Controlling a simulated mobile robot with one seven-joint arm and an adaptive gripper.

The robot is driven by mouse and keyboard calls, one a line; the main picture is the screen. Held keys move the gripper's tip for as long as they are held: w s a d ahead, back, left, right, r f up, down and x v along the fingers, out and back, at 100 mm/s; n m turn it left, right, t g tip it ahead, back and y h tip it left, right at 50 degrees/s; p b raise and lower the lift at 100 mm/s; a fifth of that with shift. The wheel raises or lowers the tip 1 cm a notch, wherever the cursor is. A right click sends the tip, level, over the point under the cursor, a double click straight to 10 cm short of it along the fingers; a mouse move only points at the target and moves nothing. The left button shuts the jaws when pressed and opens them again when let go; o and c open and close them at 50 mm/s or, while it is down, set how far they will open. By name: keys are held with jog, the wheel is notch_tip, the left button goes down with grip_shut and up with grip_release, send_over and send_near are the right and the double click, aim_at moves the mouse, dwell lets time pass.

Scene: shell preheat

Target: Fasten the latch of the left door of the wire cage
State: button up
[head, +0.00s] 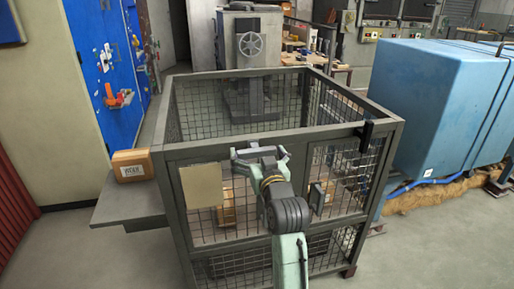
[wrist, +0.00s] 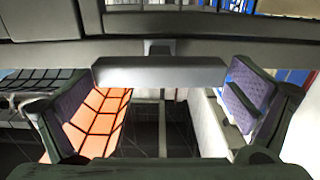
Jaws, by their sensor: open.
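The wire cage (head: 385,128) has a dark grey frame and mesh walls. Its left front door (head: 235,232) carries a beige plate (head: 201,186). My gripper (head: 259,153) is open at the top of this door, near the cage's top front rail. In the wrist view, a grey bar (wrist: 160,73) lies crosswise between the spread purple-padded fingers, below a small bracket; it looks like the door's latch. My gripper (wrist: 160,105) is not closed on it; contact cannot be told. In the head view my gripper hides this spot. A black upright piece (head: 366,136) sits on the rail at right.
A grey side shelf (head: 125,203) with a cardboard box (head: 132,165) juts out left of the cage. A blue covered block (head: 440,105) stands close on the right. Boxes show inside the cage through the mesh. In the wrist view, an orange surface (wrist: 95,117) shows behind mesh.

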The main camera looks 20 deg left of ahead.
jog(key=shift+w+a, duration=0.25)
jog(key=shift+w, duration=0.15)
jog(key=c, duration=0.9)
jog(key=shift+o, duration=0.2)
